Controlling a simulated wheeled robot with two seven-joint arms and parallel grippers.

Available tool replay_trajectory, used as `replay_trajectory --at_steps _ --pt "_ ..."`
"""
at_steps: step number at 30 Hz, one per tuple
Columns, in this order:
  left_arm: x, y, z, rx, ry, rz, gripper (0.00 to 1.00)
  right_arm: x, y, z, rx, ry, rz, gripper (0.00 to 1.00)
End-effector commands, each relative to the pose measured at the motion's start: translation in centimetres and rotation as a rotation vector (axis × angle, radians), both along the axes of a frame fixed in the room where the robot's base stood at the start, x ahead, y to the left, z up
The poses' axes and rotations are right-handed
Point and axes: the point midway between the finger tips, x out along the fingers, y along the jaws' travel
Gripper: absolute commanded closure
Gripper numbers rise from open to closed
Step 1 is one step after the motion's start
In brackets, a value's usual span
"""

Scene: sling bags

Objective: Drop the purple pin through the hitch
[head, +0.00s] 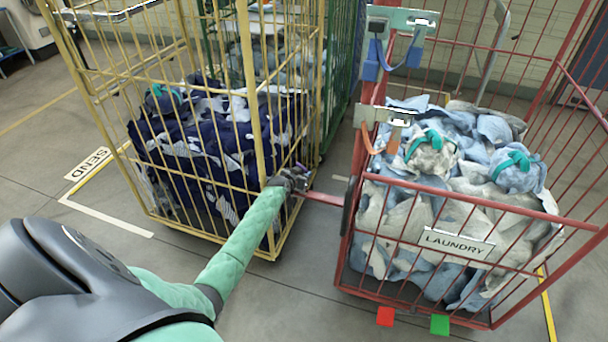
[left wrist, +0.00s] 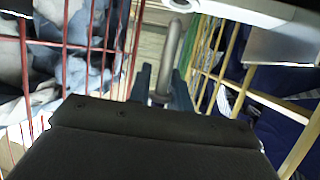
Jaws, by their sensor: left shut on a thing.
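My left gripper (head: 297,180) is at the front right corner of the yellow cage, just above the end of a red tow bar (head: 323,198) that reaches left from the red cage. In the left wrist view its two dark fingers (left wrist: 162,92) are closed around a grey rod (left wrist: 170,55). Its purple colour does not show clearly there; a tiny purplish bit (head: 301,168) shows at the fingertips in the head view. The gripper and hand hide the hitch, so I cannot tell whether the rod is in it. My right gripper is in neither view.
The yellow cage (head: 255,95) holds navy cloth, and the red cage (head: 450,190) with a LAUNDRY sign (head: 456,243) holds pale blue cloth. A green cage (head: 340,80) stands behind. The floor (head: 285,300) in front is clear.

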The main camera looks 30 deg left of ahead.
Motion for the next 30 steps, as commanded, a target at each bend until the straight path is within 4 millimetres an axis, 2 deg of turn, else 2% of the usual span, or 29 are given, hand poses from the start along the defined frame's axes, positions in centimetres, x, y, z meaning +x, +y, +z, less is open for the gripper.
replay_trajectory --at_steps 17,30 --pt "-0.01 0.04 -0.01 0.002 0.0 -0.001 1.0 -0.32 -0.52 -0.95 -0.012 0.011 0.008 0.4" --pt "0.0 0.0 0.02 0.001 0.0 0.0 1.0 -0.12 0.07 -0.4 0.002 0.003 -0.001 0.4"
